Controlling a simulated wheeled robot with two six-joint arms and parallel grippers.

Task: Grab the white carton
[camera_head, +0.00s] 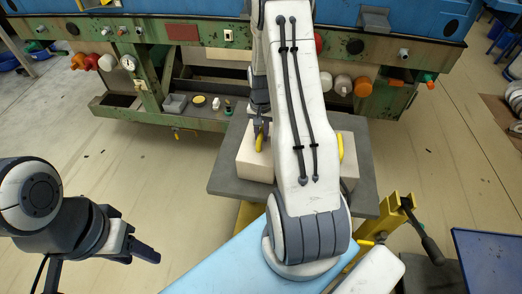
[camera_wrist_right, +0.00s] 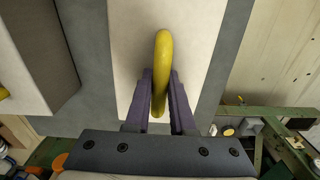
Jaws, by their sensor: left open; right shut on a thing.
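A white carton (camera_head: 255,162) with a yellow loop handle (camera_head: 259,143) is at the left part of a small grey table (camera_head: 222,178). My right gripper (camera_head: 261,124) is over it. In the right wrist view, the fingers of my right gripper (camera_wrist_right: 160,100) are shut on the handle (camera_wrist_right: 163,60), above the carton's pale top (camera_wrist_right: 205,30). I cannot tell whether the carton touches the table. My right arm hides part of the carton in the head view. My left gripper (camera_head: 145,252) is open and empty, away from the table at lower left.
A second pale box (camera_head: 349,170) with a yellow handle (camera_head: 341,147) stands on the table to the right, partly hidden by my arm. A green and blue machine (camera_head: 220,125) is behind the table. Yellow metalwork (camera_head: 398,213) is at the right. Floor at left is clear.

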